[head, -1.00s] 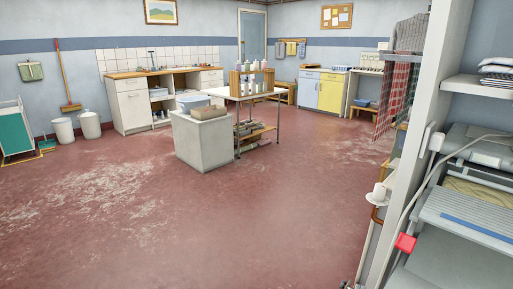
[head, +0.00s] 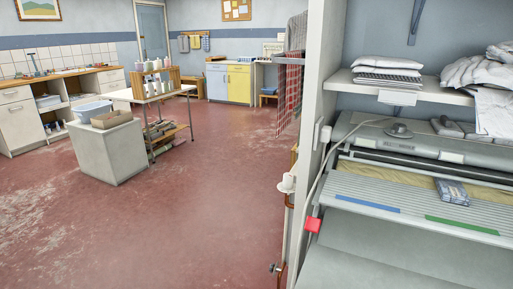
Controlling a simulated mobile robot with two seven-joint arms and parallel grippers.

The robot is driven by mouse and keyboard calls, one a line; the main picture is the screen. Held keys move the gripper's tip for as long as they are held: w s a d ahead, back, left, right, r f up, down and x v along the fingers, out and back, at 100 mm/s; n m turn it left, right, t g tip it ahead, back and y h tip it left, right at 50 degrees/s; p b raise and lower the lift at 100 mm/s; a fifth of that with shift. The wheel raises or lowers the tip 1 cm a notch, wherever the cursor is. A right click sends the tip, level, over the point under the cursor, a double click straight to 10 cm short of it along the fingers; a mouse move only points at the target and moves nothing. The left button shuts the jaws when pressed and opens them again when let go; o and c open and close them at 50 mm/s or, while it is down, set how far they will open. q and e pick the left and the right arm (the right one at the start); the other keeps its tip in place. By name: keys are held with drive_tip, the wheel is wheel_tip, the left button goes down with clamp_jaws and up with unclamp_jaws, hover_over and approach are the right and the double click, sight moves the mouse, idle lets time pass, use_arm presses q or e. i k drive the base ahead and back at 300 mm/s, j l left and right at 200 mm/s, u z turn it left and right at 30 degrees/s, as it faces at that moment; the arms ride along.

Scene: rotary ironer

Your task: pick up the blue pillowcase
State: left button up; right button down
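A small folded blue item (head: 452,191) lies on the feed side of the rotary ironer (head: 400,185), at the right of the head view. It may be the blue pillowcase, but it is too small to tell for sure. Neither of my grippers is in view.
A shelf (head: 437,92) above the ironer holds a folded white stack (head: 388,67) and crumpled white cloth (head: 485,72). A pale upright post (head: 322,110) stands at the ironer's left end. A grey block (head: 110,150) and a table stand at left. The red floor (head: 200,220) between is clear.

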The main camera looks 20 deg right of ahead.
sight(450, 190)
drive_tip(key=z, duration=2.15)
